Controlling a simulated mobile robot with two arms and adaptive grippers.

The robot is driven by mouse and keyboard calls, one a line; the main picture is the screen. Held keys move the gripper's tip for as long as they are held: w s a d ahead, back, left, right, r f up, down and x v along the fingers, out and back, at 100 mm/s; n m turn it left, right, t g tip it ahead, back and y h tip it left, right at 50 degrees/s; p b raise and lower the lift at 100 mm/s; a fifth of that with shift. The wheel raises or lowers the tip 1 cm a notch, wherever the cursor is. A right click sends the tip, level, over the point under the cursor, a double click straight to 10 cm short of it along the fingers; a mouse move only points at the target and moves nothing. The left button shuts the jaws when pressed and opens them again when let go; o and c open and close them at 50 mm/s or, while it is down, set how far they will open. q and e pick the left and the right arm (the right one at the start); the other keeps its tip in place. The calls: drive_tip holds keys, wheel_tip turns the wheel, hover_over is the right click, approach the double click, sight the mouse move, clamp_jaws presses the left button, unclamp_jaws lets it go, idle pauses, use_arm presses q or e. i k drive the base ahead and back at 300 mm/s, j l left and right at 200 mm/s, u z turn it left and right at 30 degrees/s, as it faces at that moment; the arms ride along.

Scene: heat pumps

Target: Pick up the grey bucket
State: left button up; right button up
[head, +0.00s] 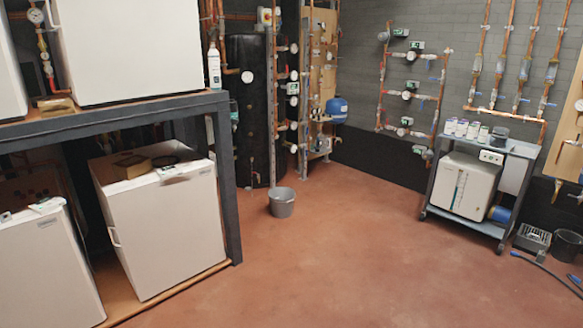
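The grey bucket (282,204) stands upright on the reddish floor, a little left of the middle of the head view. It is in front of a tall black tank and to the right of the dark rack's front leg. It looks empty, though its bottom is hard to see. Neither of my grippers shows in the head view.
A dark rack (232,180) with white units stands at the left. A black tank (247,110) and copper pipes are behind the bucket. A wheeled cart (470,222) stands at the right, with a black bucket (567,244) and hose beside it. The middle floor (340,260) is clear.

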sight(282, 203)
drive_tip(key=i+z, duration=0.15)
drive_tip(key=i, duration=2.75)
drive_tip(key=i+l+u, duration=0.15)
drive_tip(key=i, duration=0.45)
drive_tip(key=i+l, duration=0.1)
drive_tip(key=i, duration=0.45)
drive_tip(key=i+l+u, duration=0.1)
drive_tip(key=i, duration=0.5)
